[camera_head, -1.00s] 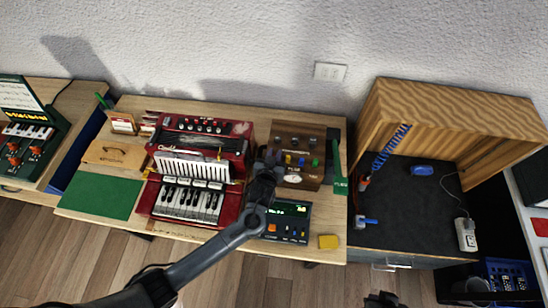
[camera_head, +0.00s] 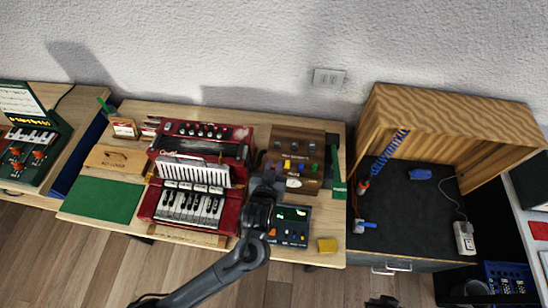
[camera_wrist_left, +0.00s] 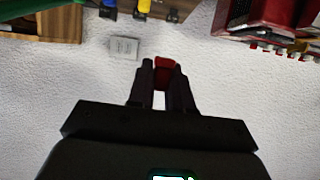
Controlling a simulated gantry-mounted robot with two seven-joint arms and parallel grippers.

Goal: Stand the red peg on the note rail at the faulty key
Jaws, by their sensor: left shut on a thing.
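A red accordion-like instrument (camera_head: 170,208) with a row of black and white piano keys (camera_head: 190,207) stands on the wooden bench. A pale wooden strip (camera_head: 190,237), perhaps the note rail, runs in front of the keys. My left gripper (camera_head: 272,178) is right of the keys, above the area between the wooden box and the green-display device. In the left wrist view it is shut on the red peg (camera_wrist_left: 165,69), whose end shows between the fingers. I cannot tell which key is faulty. A dark part at the bottom edge, perhaps my right gripper (camera_head: 384,301), is cut off.
A wooden control box (camera_head: 297,146) and a device with a green display (camera_head: 292,214) stand right of the instrument. A green mat (camera_head: 101,197) lies left of the keys. An open wooden cabinet (camera_head: 440,115) stands at right.

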